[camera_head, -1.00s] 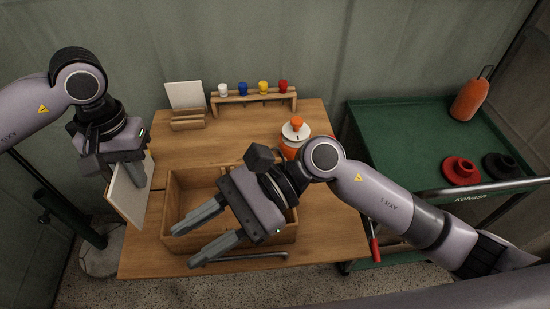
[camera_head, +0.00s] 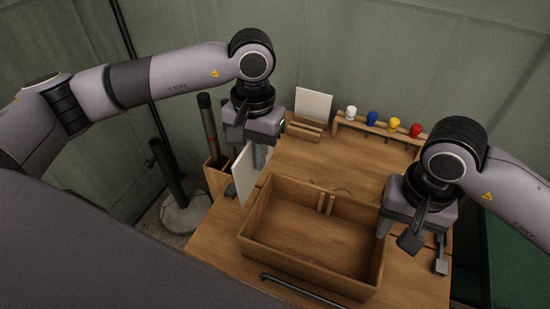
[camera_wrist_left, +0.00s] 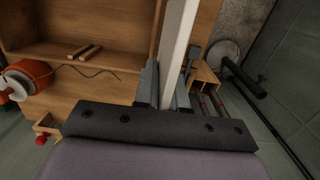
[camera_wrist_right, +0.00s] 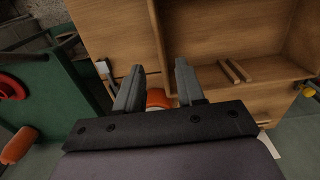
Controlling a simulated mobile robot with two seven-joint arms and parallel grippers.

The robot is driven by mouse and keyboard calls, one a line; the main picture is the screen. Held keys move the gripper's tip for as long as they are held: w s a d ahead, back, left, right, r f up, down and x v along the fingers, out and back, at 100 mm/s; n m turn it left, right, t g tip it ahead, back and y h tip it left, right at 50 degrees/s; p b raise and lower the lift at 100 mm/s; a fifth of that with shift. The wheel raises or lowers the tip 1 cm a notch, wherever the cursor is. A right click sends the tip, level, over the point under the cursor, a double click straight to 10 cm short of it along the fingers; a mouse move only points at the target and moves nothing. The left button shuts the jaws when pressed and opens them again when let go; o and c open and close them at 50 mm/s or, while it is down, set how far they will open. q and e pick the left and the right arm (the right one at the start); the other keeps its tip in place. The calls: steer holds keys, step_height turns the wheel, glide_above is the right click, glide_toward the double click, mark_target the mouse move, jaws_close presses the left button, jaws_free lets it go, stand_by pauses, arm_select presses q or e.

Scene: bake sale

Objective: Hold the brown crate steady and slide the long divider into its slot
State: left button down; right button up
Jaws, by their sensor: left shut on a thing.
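The brown crate (camera_head: 258,233) stands open and empty on the wooden table. A pair of slot rails (camera_head: 326,204) is on its back wall; they also show in the left wrist view (camera_wrist_left: 84,52). My left gripper (camera_head: 257,155) is shut on the long divider (camera_head: 246,176), a pale upright panel held left of the crate. The left wrist view shows the divider (camera_wrist_left: 178,48) edge-on between the fingers. My right gripper (camera_head: 411,246) is open at the crate's right side.
A rack with coloured knobs (camera_head: 376,128) and a small wooden stand with a white card (camera_head: 313,106) are at the table's back. A dark bar (camera_head: 300,290) lies in front of the crate. A wooden holder (camera_head: 217,176) with upright tubes stands left. A green cart (camera_wrist_right: 45,75) is beside the table.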

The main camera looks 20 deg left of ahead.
mark_target(378, 258)
steer(key=shift+f, duration=0.15)
arm_select(q)
steer(key=s+d+r+n, duration=0.1)
steer(key=d+r+n, duration=0.2)
steer(key=d, duration=0.4)
steer(key=s+d+r+n, duration=0.1)
steer(key=d+r+n, duration=0.2)
steer(key=d, duration=0.4)
steer(key=shift+s+d+r, duration=0.15)
steer(key=shift+s+r, duration=0.2)
steer(key=shift+r, duration=0.15)
arm_select(e)
step_height(378, 258, down, 12)
steer(key=shift+r, duration=0.1)
jaws_close()
arm_select(q)
steer(key=f+m, duration=0.2)
steer(key=m, duration=0.1)
steer(key=s+f+m, duration=0.1)
steer(key=f+m, duration=0.1)
steer(key=m, duration=0.1)
steer(key=shift+f, duration=0.15)
